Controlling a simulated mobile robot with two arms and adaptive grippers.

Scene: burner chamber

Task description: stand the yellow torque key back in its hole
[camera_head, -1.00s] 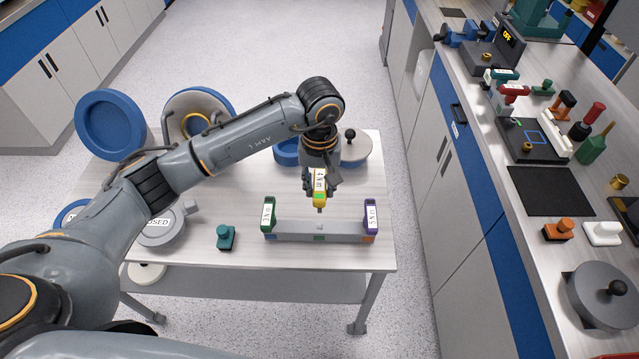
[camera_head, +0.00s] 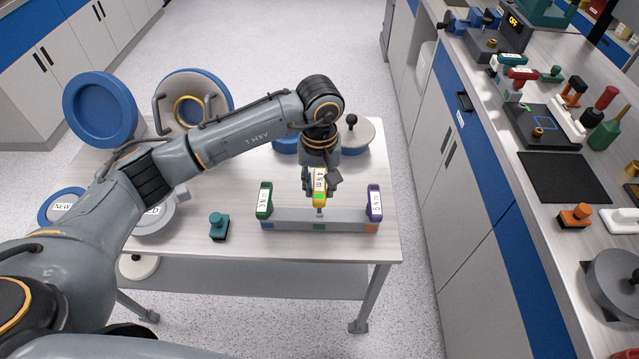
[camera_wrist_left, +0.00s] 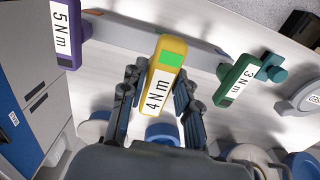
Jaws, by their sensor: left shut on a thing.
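The yellow torque key (camera_head: 319,188), labelled 4 Nm, is held upright by my left gripper (camera_head: 320,184) over the middle of the grey key rack (camera_head: 340,222). Its shank points down at the rack; I cannot tell whether the tip is in the hole. In the left wrist view the yellow key (camera_wrist_left: 163,75) sits between the two fingers of my left gripper (camera_wrist_left: 160,95). The green 3 Nm key (camera_head: 264,200) stands at the rack's left end and the purple 5 Nm key (camera_head: 375,203) at its right end. My right gripper is not in view.
A teal knobbed block (camera_head: 218,227) stands left of the rack on the white table (camera_head: 290,247). A grey lidded thing with a black knob (camera_head: 352,135) and blue-rimmed round parts (camera_head: 100,110) are behind. A counter with several tools runs along the right.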

